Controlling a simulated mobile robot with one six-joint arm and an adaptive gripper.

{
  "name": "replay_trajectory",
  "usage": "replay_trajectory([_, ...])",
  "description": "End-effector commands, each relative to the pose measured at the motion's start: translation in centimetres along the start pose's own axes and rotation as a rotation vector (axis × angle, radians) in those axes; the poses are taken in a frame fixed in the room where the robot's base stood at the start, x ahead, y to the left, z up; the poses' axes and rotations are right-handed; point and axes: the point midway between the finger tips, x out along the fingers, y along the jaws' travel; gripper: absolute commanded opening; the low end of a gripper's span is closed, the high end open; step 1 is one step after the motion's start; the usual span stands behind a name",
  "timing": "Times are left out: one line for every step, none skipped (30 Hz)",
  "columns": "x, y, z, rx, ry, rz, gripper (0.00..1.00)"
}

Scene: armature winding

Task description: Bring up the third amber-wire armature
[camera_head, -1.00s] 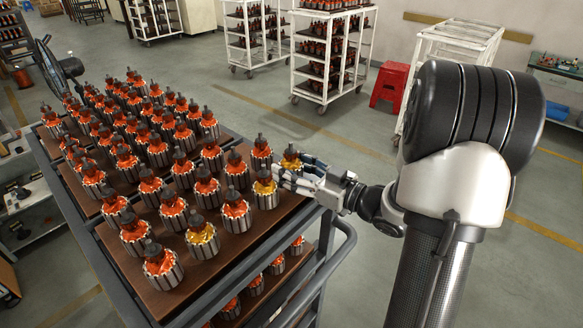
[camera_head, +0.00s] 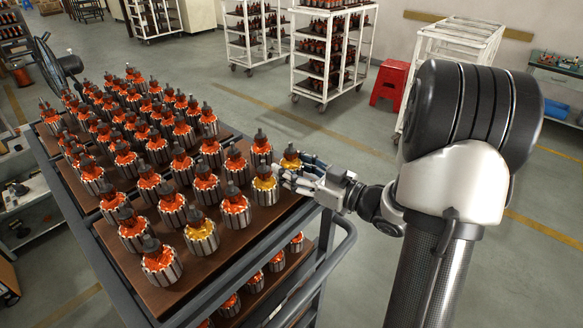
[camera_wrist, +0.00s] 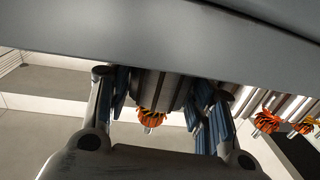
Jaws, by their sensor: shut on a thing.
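Three armatures with amber-yellow windings show in the head view. One amber-wire armature (camera_head: 200,234) stands in the front row of the brown board, and a second amber-wire armature (camera_head: 264,186) stands near the right edge. The third amber-wire armature (camera_head: 290,158) is at the far right edge, partly hidden by my gripper (camera_head: 288,178). My gripper is shut on this third one from the right side. In the wrist view its grey slotted core (camera_wrist: 158,88) is between my two fingers, with the winding (camera_wrist: 151,116) and shaft end below. I cannot tell whether its base touches the board.
Several orange-wire armatures (camera_head: 235,207) stand close by on the boards of the dark cart (camera_head: 343,245). A lower shelf holds more. The cart's curved rail lies below my gripper. White racks (camera_head: 330,65) and a red stool (camera_head: 388,83) stand behind, with open floor between.

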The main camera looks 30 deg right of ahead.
Motion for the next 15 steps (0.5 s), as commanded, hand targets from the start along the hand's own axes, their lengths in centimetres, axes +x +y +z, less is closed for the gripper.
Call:
replay_trajectory([0.01,0.02,-0.1,-0.002,0.003,0.0,0.05])
replay_trajectory([0.01,0.02,-0.09,-0.002,0.003,0.0,0.05])
replay_trajectory([0.01,0.02,-0.06,-0.002,0.003,0.0,0.05])
replay_trajectory([0.01,0.02,-0.03,-0.002,0.003,0.0,0.05])
replay_trajectory([0.01,0.02,-0.01,-0.002,0.003,0.0,0.05])
replay_trajectory([0.01,0.02,0.03,-0.002,0.003,0.0,0.05])
replay_trajectory([0.01,0.02,0.05,-0.002,0.003,0.0,0.05])
replay_trajectory([0.01,0.02,0.02,-0.002,0.003,0.0,0.5])
replay_trajectory([0.01,0.03,0.02,-0.002,0.003,0.0,0.53])
replay_trajectory([0.01,0.03,0.02,-0.002,0.002,0.0,0.55])
replay_trajectory([0.01,0.02,0.03,-0.001,0.002,0.0,0.57])
replay_trajectory([0.01,0.02,0.05,-0.001,0.002,0.0,0.6])
replay_trajectory([0.0,0.02,0.05,-0.001,0.002,0.0,0.62])
replay_trajectory([0.0,0.02,0.06,-0.001,0.002,0.0,0.64])
replay_trajectory([0.01,0.01,0.07,-0.001,0.001,0.0,0.66])
